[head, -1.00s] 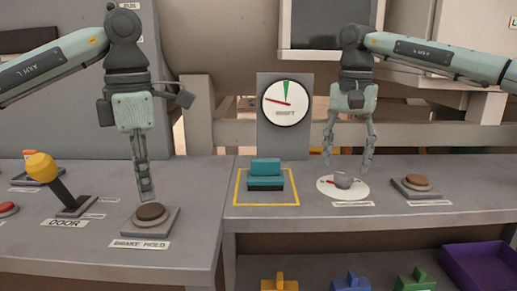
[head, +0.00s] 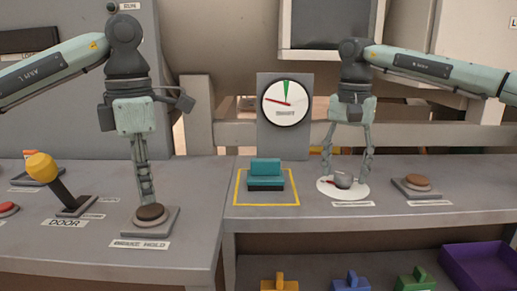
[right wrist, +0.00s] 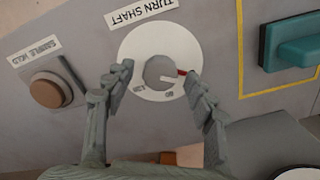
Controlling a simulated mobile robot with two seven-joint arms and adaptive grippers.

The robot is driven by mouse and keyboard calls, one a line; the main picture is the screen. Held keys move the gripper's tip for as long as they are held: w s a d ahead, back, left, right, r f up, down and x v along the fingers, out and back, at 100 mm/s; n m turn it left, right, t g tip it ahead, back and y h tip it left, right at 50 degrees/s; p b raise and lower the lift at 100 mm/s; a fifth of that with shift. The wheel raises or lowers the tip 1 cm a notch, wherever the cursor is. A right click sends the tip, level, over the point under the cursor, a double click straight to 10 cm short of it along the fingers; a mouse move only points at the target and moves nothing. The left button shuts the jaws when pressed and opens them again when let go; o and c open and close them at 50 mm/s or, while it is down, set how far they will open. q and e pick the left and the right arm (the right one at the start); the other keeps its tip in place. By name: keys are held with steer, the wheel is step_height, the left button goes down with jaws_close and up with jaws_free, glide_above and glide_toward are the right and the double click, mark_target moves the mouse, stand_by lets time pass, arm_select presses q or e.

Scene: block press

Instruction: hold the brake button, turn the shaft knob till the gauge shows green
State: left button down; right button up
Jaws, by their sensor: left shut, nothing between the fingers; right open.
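The brown brake button (head: 151,212) sits on a grey base labelled BRAKE HOLD. My left gripper (head: 148,200) is shut and points down, its tips at the button top; I cannot tell whether the button is pressed. The grey shaft knob (head: 343,180) stands on a white dial disc (right wrist: 137,45) labelled TURN SHAFT. My right gripper (head: 347,172) is open, with one finger on each side of the knob (right wrist: 160,70), apparently not gripping it. The gauge (head: 286,101) has its red needle pointing left and slightly up, outside the green wedge at the top.
A teal block (head: 265,172) stands inside a yellow outlined square between the arms. Another brown button (head: 417,182) is right of the dial. The yellow-knobbed DOOR lever (head: 42,168) stands left of my left gripper. Coloured blocks and a purple bin (head: 485,265) lie below.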

arm_select(q)
steer(key=shift+f, duration=1.05)
stand_by(0.4)
arm_select(e)
steer(key=c, duration=1.1)
steer(key=m, duration=0.7)
steer(key=o, duration=1.1)
